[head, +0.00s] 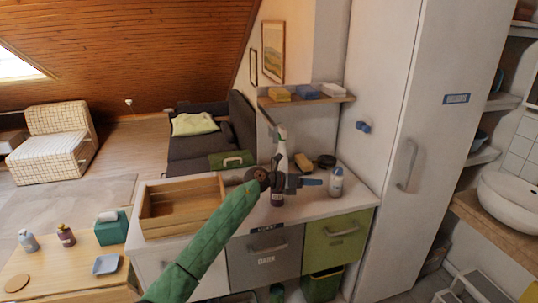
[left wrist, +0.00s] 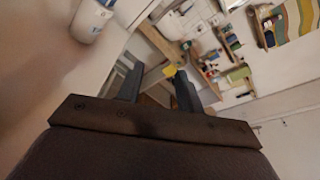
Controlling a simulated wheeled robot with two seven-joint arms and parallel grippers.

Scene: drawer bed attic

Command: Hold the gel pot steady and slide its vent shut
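No thing in these frames can be told for sure as the gel pot, and no vent shows clearly. A white bottle with a bluish label (head: 336,183) stands on the counter (head: 352,198), just right of my left gripper. A white bottle (left wrist: 90,20) also shows close by at the top left of the left wrist view. My left gripper (head: 306,182) is over the counter, its green-sleeved arm reaching in from below. In the left wrist view its two fingers (left wrist: 158,88) stand apart with nothing between them. The gripper hides part of the counter. My right gripper is not in view.
An open empty wooden tray (head: 158,211) sits on the counter's left. A spray bottle (head: 282,152), a yellow sponge (head: 303,162) and a dark round item (head: 326,161) stand behind the gripper. A shelf (head: 306,101) with cloths hangs above. A tall cabinet (head: 424,130) bounds the right.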

